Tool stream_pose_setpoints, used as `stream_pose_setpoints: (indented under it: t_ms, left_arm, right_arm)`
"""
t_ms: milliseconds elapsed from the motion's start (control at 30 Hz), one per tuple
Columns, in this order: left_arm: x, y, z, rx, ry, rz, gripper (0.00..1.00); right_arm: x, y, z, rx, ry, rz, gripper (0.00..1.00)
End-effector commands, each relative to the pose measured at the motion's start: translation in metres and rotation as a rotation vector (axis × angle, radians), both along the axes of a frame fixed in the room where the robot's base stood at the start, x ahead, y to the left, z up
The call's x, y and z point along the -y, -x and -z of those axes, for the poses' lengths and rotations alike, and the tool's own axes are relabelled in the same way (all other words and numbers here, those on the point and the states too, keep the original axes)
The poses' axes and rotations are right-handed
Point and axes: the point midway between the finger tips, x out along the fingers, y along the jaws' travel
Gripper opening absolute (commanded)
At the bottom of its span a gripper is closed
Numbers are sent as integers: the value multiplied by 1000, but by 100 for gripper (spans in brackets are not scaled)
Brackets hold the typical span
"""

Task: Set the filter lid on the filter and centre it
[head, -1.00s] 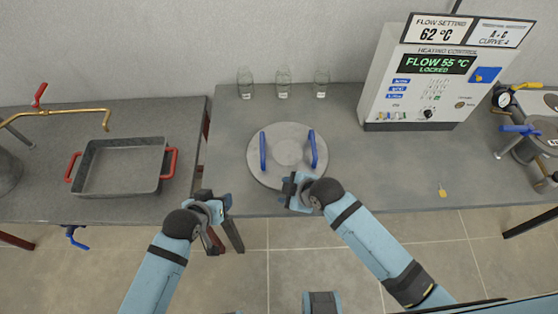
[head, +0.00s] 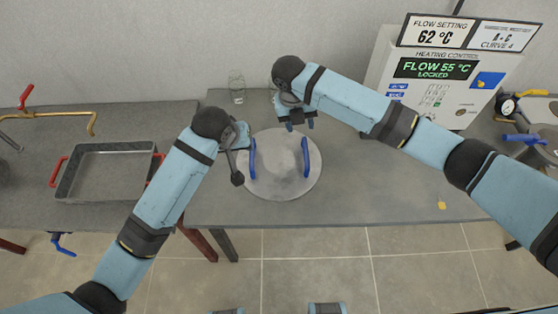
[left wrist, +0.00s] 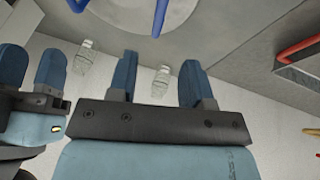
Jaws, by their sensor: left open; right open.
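The filter lid (head: 282,185) is a flat grey disc with two upright blue handles (head: 305,158), lying on the grey table. My left gripper (head: 239,152) is open and empty at the lid's left edge, near the left handle. My right gripper (head: 299,122) is open, pointing down at the lid's back edge; its fingers also show at the left of the left wrist view (left wrist: 36,70). Neither holds a handle. I cannot tell for certain which vessel is the filter.
A glass jar (head: 237,88) stands at the back; two jars show in the left wrist view. The heating control box (head: 425,85) stands back right. A metal vessel (head: 545,145) with a blue lever is at the right edge. A red-handled tray (head: 108,175) lies left. The table right of the lid is mostly clear.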

Motion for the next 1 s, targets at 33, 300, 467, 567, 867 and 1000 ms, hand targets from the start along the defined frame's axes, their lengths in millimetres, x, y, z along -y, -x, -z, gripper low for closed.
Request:
stream_pose_setpoints:
  t_ms: [33,300,467,567,867,1000]
  left_arm:
    - [0,0,0,0,0,0,46]
    - [2,-4,11,-1,-1,0,46]
    - [7,-14,36,-2,-1,0,46]
    - [11,-21,54,-2,-1,0,46]
    - [22,-42,103,-1,-1,0,46]
    - [25,-49,117,1,1,0,46]
  right_arm:
    - [0,0,0,0,-1,1,46]
    - [2,0,13,1,-2,3,46]
    - [7,1,39,-2,-1,4,46]
    - [12,1,59,0,0,4,46]
    - [22,2,112,0,-2,4,46]
    - [25,1,127,2,-2,4,46]
